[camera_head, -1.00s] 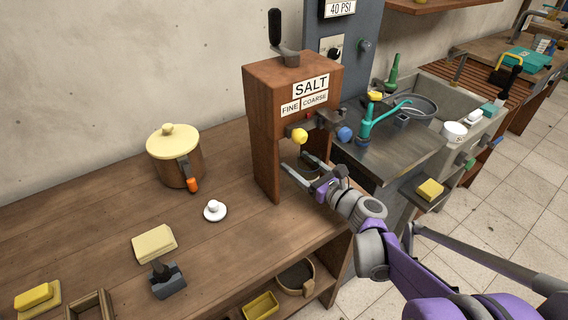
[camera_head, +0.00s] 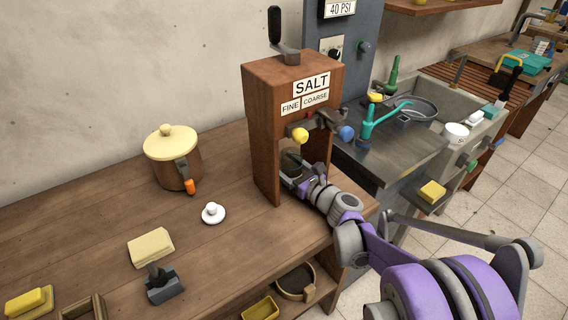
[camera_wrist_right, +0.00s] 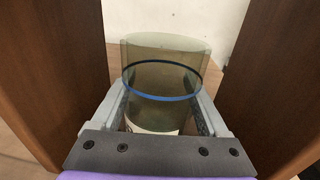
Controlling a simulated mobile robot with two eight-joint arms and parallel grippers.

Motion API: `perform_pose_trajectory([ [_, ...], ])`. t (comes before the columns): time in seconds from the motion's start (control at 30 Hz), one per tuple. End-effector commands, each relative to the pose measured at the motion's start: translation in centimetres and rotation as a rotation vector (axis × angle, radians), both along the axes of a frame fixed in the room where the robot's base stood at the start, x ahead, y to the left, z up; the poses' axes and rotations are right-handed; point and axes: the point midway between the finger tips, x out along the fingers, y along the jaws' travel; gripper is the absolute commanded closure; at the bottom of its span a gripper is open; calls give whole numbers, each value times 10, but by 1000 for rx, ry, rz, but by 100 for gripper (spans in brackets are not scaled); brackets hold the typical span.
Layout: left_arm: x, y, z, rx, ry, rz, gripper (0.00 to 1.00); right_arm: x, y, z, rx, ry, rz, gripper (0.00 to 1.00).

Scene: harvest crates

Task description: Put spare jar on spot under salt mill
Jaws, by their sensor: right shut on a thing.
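The salt mill (camera_head: 263,115) is a brown wooden stand with a SALT label, a black crank on top and knobs on its front. My right gripper (camera_head: 291,172) is inside the mill's opening, below its outlets. In the right wrist view the gripper (camera_wrist_right: 161,95) is shut on a clear, smoky jar (camera_wrist_right: 163,60) with a blue band. The jar looks upright between the fingers, with the mill's brown side walls on both sides. In the head view the gripper mostly covers the jar, and the spot beneath it is hidden. My left gripper is not in view.
On the wooden counter (camera_head: 110,218) are a lidded pot (camera_head: 175,165), a small white knobbed lid (camera_head: 212,213), a yellow pad stack (camera_head: 151,247) and a grey block (camera_head: 163,285). A metal sink bench (camera_head: 400,150) adjoins on the right. The counter left of the mill is partly clear.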

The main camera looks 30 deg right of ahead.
Motion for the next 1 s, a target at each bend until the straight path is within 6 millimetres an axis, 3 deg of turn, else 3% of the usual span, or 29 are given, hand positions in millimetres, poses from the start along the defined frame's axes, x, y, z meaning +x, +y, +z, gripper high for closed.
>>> perform_pose_trajectory([
  [0.07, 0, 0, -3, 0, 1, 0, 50, 0, 0, -4, 0, 0, 0, 98],
  [0.1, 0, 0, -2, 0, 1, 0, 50, 0, 0, -3, 0, 0, 0, 17],
  [0.2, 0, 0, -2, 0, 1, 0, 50, 0, 0, -3, 0, 0, 0, 0],
  [0.57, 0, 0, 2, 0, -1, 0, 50, -6, -2, 2, 0, 0, -2, 0],
  [1.0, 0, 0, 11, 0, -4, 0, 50, -92, -17, 2, -1, 0, -4, 0],
])
